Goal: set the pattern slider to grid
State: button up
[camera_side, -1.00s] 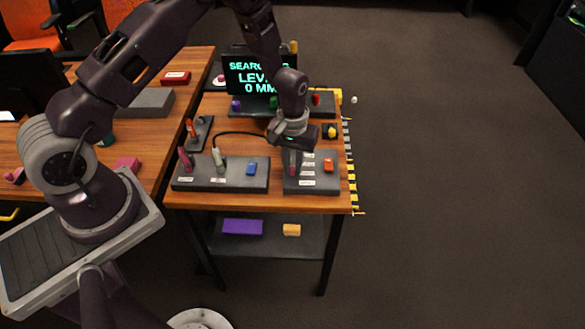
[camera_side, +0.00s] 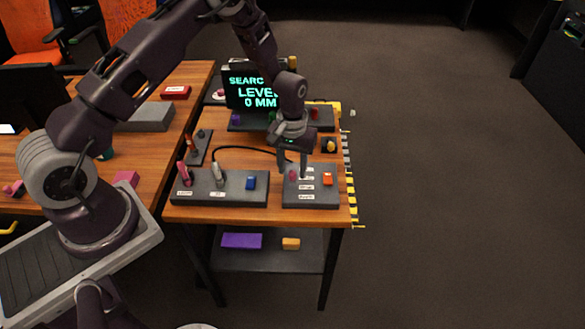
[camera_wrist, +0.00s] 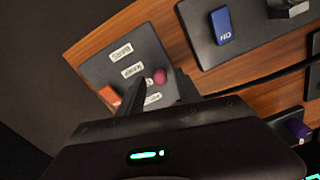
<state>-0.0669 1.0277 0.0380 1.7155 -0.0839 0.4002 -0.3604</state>
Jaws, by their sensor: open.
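The pattern slider is a round pink knob (camera_side: 293,175) on a dark panel (camera_side: 318,203) at the table's front right. White labels run in a column beside it. In the wrist view the knob (camera_wrist: 159,76) sits beside the third label from the one reading BARS; the second reads RAMP. The lower labels are partly covered and I cannot read them. My gripper (camera_side: 292,171) points down over the panel, its fingers apart on either side of the knob. In the wrist view my gripper (camera_wrist: 162,80) shows a gap around the knob; I cannot tell whether a finger touches it.
An orange switch (camera_side: 327,179) sits on the same panel, right of the labels. To the left is a panel with a blue switch (camera_side: 251,183) and upright levers. A cable (camera_side: 240,149) runs behind it. A screen (camera_side: 250,90) stands at the back.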

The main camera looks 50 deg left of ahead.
aim_at(293, 172)
notch_tip(293, 172, up, 7)
jog(key=shift+f, duration=0.1)
jog(key=s+d+r+m+t, duration=0.1)
jog(key=s+r, duration=0.4)
jog(key=r, duration=0.6)
jog(key=s+d+r+m+t, duration=0.2)
jog(key=s+r, duration=0.2)
jog(key=r, duration=0.6)
jog(key=s+r+m+t, duration=0.1)
jog(key=s+r, duration=0.2)
jog(key=s, duration=0.6)
jog(key=s+r+m+t, duration=0.1)
jog(key=s+r+m, duration=0.1)
jog(key=s, duration=0.8)
jog(key=shift+d+r+t, duration=0.3)
jog(key=shift+d+r, duration=0.15)
jog(key=shift+r, duration=0.05)
